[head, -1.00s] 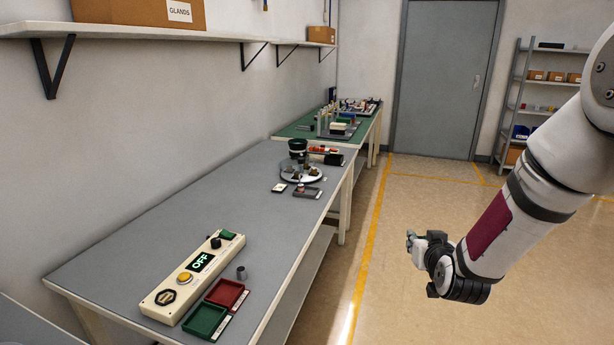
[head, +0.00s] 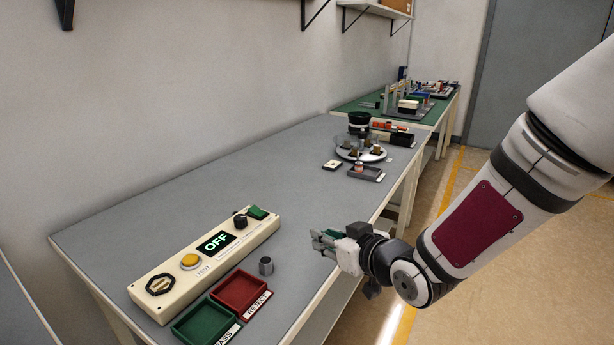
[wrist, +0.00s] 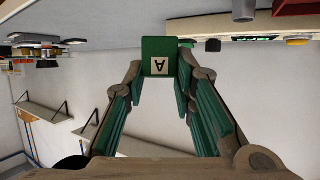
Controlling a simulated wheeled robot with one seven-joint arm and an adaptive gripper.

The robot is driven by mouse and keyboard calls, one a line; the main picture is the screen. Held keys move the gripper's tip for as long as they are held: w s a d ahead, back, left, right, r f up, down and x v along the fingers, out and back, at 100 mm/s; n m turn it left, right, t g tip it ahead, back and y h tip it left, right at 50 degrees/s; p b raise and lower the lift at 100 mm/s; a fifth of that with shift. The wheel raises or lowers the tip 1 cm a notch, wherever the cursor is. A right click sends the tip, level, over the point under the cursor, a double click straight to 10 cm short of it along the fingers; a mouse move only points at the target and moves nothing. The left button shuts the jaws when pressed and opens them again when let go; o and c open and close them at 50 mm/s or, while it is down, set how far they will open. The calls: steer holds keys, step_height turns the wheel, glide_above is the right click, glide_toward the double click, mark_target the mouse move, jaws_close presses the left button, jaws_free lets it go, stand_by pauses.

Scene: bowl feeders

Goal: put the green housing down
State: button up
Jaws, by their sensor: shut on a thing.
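The green housing (wrist: 159,48) is a small green block with a pale label marked "A" in the wrist view. My gripper (wrist: 159,68) is shut on it, one finger on each side. In the head view my gripper (head: 324,243) is near the front edge of the grey bench (head: 215,195), right of the control box. There the housing is hard to tell from the green finger pads.
A control box (head: 205,262) reading OFF lies on the bench. In front are a green PASS tray (head: 205,325), a red REJECT tray (head: 240,290) and a small grey cylinder (head: 266,266). A round white plate (head: 345,152) holds parts farther back. The middle of the bench is clear.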

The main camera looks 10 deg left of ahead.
steer(key=shift+s+a+f+n+g+y+b, duration=0.2)
steer(key=shift+s+a+f+n+b, duration=0.1)
steer(key=shift+s+a+f, duration=0.25)
steer(key=shift+s+a+f+n+g+y+b, duration=0.1)
steer(key=shift+s+a+f+n+g+b, duration=0.15)
steer(key=shift+a, duration=0.5)
steer(key=w, duration=0.5)
steer(key=w+f, duration=0.1)
steer(key=w, duration=0.4)
steer(key=w+b, duration=0.1)
steer(key=w, duration=0.4)
steer(key=shift+w+d+f, duration=0.1)
steer(key=shift+d+f, duration=0.1)
steer(key=shift+d, duration=0.2)
steer(key=shift+w+f+b, duration=0.1)
steer(key=shift+f+b, duration=0.55)
steer(key=shift+f, duration=1.1)
steer(key=shift+f, duration=0.2)
steer(key=o, duration=1)
